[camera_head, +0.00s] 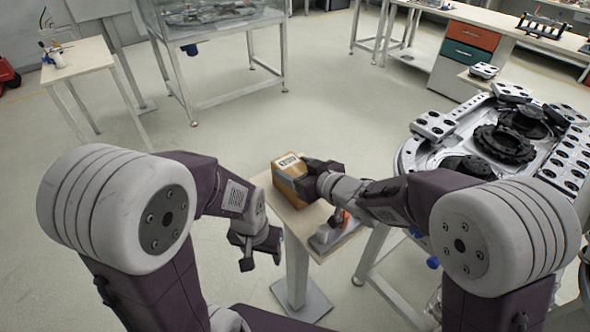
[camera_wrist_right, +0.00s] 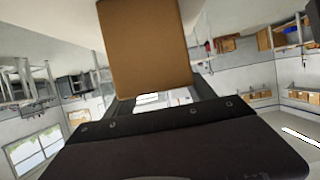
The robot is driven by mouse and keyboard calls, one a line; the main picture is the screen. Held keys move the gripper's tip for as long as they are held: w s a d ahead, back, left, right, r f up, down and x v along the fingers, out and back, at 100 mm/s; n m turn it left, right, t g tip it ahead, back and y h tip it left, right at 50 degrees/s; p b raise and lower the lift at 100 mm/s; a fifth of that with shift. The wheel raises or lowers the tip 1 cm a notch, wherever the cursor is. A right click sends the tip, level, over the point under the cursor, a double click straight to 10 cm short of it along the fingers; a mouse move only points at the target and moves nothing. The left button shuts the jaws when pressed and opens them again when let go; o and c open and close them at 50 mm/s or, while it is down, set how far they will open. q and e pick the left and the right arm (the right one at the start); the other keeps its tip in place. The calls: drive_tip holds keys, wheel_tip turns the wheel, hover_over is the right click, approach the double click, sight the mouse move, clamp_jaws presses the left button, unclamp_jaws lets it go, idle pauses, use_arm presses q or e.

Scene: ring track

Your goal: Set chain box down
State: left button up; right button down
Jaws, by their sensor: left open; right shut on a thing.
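The chain box (camera_head: 288,178) is a brown carton with a white label on top. My right gripper (camera_head: 308,182) is shut on it, over a small wooden-topped stand (camera_head: 301,217). I cannot tell whether the box touches the stand top. In the right wrist view the box (camera_wrist_right: 143,45) fills the upper middle, beyond the dark gripper body (camera_wrist_right: 170,140). My left gripper (camera_head: 258,255) is open and empty, left of the stand and lower than the box.
The ring track table (camera_head: 425,160) with metal parts is at the right. A glass-cased table (camera_head: 225,40) and a small wooden table (camera_head: 75,62) stand behind. The middle floor is clear.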

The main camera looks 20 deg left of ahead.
drive_tip(key=shift+c, duration=1.6)
unclamp_jaws()
drive_tip(key=shift+f, duration=0.15)
drive_tip(key=shift+s+d+r, duration=0.1)
drive_tip(key=shift+d+r, duration=0.05)
drive_tip(key=shift+r, duration=0.15)
drive_tip(key=p+v, duration=0.3)
drive_tip(key=v, duration=0.8)
drive_tip(key=shift+s+d, duration=0.2)
drive_tip(key=shift+s, duration=0.05)
drive_tip(key=shift+r, duration=0.1)
